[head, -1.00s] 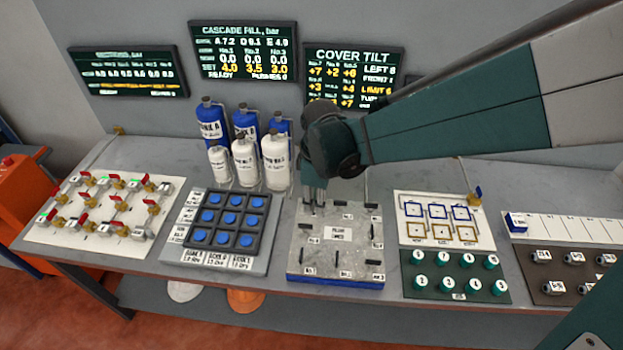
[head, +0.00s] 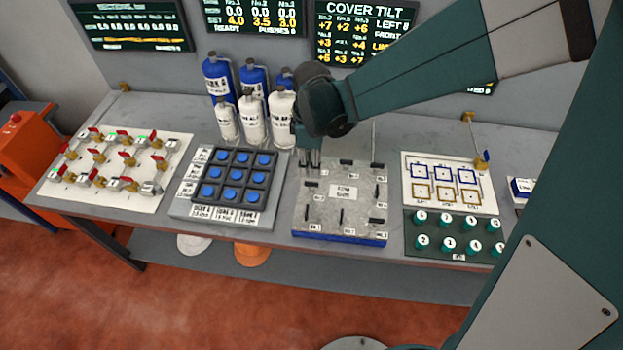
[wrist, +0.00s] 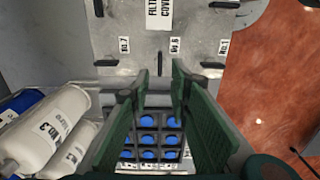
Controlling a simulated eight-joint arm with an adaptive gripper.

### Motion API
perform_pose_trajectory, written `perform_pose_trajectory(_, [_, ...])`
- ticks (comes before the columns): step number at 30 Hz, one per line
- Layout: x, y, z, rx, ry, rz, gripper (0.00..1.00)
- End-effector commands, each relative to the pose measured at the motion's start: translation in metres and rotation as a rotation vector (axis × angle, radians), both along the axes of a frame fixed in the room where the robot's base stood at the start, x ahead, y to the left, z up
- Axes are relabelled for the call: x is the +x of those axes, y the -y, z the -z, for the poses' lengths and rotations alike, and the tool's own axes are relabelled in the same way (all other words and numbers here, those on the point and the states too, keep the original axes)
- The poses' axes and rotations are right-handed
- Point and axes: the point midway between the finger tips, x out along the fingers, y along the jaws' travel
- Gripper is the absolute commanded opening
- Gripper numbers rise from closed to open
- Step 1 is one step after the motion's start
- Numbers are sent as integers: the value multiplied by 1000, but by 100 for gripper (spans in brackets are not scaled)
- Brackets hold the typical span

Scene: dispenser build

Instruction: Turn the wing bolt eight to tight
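The grey filter cover (head: 345,212) lies flat on the bench, with dark wing bolts around its edge. My gripper (head: 312,165) points down over the cover's back left part. In the wrist view my gripper (wrist: 160,72) has its two green fingers apart, with a gap between them. A label that seems to read No.8 (wrist: 174,46) stands just beyond the fingertips. Dark wing bolts lie either side, one near the No.7 label (wrist: 124,45) and one at the right (wrist: 212,65).
A pad of blue buttons (head: 231,175) stands left of the cover, and a valve board (head: 118,170) further left. White and blue bottles (head: 283,115) stand close behind. A panel with green knobs (head: 452,236) is at the right. Screens (head: 365,40) hang on the wall.

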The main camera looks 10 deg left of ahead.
Motion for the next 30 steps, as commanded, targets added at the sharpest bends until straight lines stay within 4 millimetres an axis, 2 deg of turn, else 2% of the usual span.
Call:
perform_pose_trajectory(21, [0,0,63,0,0,0,20])
perform_pose_trajectory(30, [0,0,73,0,0,0,20])
